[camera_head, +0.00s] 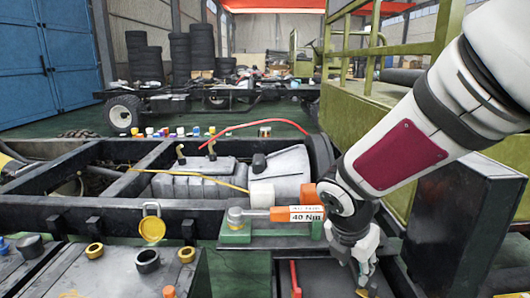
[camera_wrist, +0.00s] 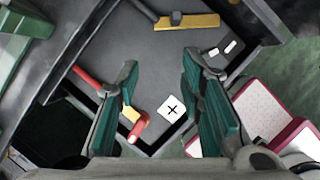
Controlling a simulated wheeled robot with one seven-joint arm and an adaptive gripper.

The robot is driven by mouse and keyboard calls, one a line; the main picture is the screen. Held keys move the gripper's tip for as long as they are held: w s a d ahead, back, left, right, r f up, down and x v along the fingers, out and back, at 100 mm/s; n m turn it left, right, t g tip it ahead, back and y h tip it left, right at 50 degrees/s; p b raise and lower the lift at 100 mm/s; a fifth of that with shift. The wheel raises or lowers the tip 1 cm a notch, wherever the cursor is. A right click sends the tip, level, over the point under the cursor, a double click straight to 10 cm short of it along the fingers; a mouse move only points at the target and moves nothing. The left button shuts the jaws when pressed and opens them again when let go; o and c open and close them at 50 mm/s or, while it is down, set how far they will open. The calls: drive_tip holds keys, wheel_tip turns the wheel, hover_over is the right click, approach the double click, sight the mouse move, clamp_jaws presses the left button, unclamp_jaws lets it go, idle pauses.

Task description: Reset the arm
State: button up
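My arm comes in from the right in the head view, bent downward. My gripper (camera_head: 364,272) points down over a dark tray (camera_head: 335,272) at the lower right. In the wrist view my gripper (camera_wrist: 160,72) is open, with its two green-padded fingers well apart and nothing held between them. Below the fingers is the dark tray floor (camera_wrist: 165,60), with a white square marked with a black cross (camera_wrist: 171,107) and a red-handled tool (camera_wrist: 138,128), partly hidden by the left finger. A yellow-brown piece (camera_wrist: 187,21) lies at the tray's far side.
An orange tool labelled 40 Nm (camera_head: 298,214) lies close to the left of my forearm, by a green block (camera_head: 236,234). The black chassis frame (camera_head: 110,215) crosses the middle. Black and brass rings (camera_head: 148,260) sit at front left. A green railed platform (camera_head: 355,110) stands behind my arm.

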drive_tip(key=s+d+r+m+g, duration=0.1)
drive_tip(key=s+d+r+m, duration=0.1)
drive_tip(key=s+r+m, duration=0.4)
drive_tip(key=s+d+r+m+g, duration=0.1)
drive_tip(key=s+d+r+m, duration=0.1)
drive_tip(key=s+m, duration=0.7)
drive_tip(key=s+a+r+m+y, duration=0.1)
drive_tip(key=s+a+m+y, duration=0.3)
drive_tip(key=s+m, duration=0.85)
wheel_tip(320, 180, up, 27)
drive_tip(key=s+d+n+t+p, duration=0.1)
drive_tip(key=t+p, duration=0.2)
drive_tip(key=p, duration=2.2)
drive_tip(key=shift+f+h, duration=0.15)
drive_tip(key=shift+h, duration=0.15)
